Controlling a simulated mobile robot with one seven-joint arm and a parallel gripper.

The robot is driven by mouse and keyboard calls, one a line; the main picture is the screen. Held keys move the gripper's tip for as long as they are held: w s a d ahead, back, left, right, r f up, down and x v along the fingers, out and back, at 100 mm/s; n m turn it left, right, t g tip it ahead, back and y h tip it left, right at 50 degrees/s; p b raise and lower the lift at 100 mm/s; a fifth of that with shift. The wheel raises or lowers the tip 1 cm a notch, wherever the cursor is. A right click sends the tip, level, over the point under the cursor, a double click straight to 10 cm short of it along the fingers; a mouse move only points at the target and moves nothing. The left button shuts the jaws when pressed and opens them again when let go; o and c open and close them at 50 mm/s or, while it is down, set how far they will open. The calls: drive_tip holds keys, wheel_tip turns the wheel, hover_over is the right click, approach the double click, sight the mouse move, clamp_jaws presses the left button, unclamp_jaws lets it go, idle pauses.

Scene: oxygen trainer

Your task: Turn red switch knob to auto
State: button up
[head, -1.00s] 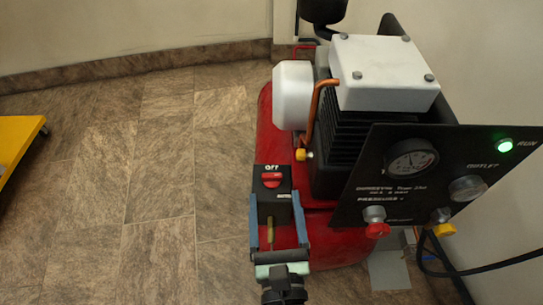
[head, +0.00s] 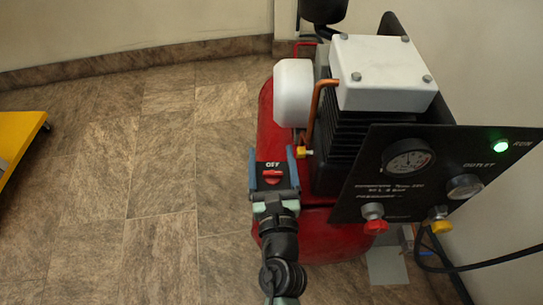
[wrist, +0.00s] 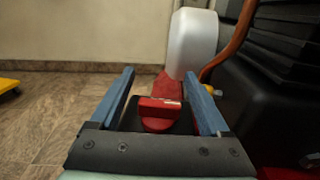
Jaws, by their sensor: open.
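The red switch knob (head: 272,178) sits on a dark switch box (head: 266,184) on the compressor's near left side. The word OFF shows just beyond the knob in the head view; no AUTO label can be read. My gripper (head: 272,163) is open, with one blue finger on each side of the knob. In the wrist view the knob (wrist: 160,108) lies between the two fingers of my gripper (wrist: 160,75), with gaps on both sides, so they do not appear to grip it. Part of the box is hidden by my gripper.
A red tank (head: 325,235) lies under the box. A white canister (head: 293,92), a copper pipe (head: 318,100) and a black gauge panel (head: 400,180) with a lit green lamp (head: 501,146) stand to the right. The tiled floor at left is clear up to a yellow object (head: 18,145).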

drive_tip(key=shift+c, duration=0.2)
clamp_jaws()
drive_tip(key=shift+r+m+h+p, duration=0.3)
drive_tip(key=shift+h+p, duration=0.2)
drive_tip(key=shift+p, duration=0.7)
drive_tip(key=shift+d+p, duration=0.1)
drive_tip(key=shift+p, duration=0.2)
drive_tip(key=shift+f+m+h, duration=0.25)
drive_tip(key=shift+m+h, duration=0.05)
drive_tip(key=shift+h, duration=0.2)
drive_tip(key=shift+o, duration=0.2)
unclamp_jaws()
drive_tip(key=shift+s, duration=0.1)
